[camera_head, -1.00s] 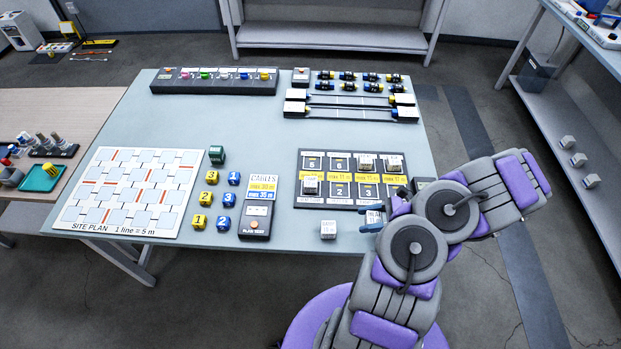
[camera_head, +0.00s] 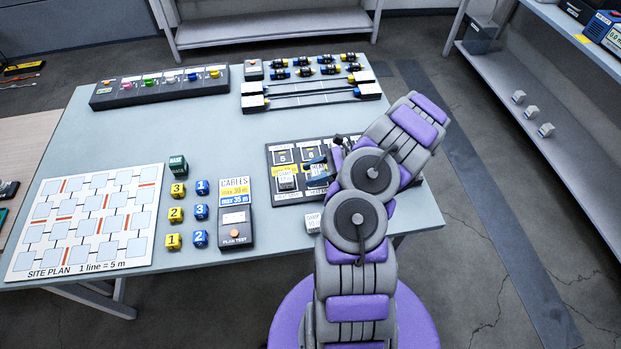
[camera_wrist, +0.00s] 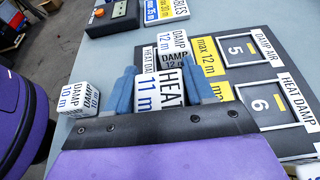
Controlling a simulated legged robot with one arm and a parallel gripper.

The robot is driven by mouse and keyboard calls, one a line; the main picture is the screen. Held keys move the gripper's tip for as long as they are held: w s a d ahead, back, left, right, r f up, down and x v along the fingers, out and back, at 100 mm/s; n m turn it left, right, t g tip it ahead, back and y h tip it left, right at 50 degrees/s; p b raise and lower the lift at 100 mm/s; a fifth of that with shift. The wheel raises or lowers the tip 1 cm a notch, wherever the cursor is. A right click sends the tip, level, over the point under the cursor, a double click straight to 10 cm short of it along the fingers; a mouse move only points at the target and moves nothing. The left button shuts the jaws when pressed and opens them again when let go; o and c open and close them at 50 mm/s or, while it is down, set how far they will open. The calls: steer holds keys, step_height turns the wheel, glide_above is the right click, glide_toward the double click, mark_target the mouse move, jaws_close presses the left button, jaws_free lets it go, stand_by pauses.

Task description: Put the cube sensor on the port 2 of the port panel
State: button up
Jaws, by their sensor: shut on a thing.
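In the wrist view my gripper (camera_wrist: 162,92) is shut on a white cube sensor (camera_wrist: 158,97) marked HEAT and 11 m, one blue finger on each side. In the head view my gripper (camera_head: 320,168) is over the lower row of the port panel (camera_head: 270,165), right of a seated cube (camera_head: 286,180). That cube, marked DAMP 12 m, stands just beyond the held one in the wrist view (camera_wrist: 172,60). Port 2's number is hidden behind the held cube and my arm. I cannot tell whether the held cube touches the panel.
Ports 5 (camera_wrist: 237,50) and 6 (camera_wrist: 262,106) show empty. A DAMP 10 m cube (camera_wrist: 84,98) stands on the table beside the panel. My arm hides the panel's right part.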

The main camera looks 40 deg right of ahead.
mark_target(312, 175)
steer(key=shift+w+d+f, duration=0.25)
steer(key=shift+w+d, duration=0.4)
steer(key=shift+w, duration=0.15)
steer(key=shift+d+f, duration=0.15)
steer(key=shift+f, duration=0.1)
steer(key=f+b, duration=0.1)
steer(key=f, duration=0.2)
steer(key=shift+a+b, duration=0.35)
steer(key=shift+a+r, duration=0.15)
steer(key=shift+a, duration=0.05)
steer(key=shift+d, duration=0.15)
steer(key=o, duration=1)
steer(key=shift+d+f, duration=0.2)
steer(key=shift+o, duration=0.2)
steer(key=shift+a+r, duration=0.15)
steer(key=shift+a, duration=0.05)
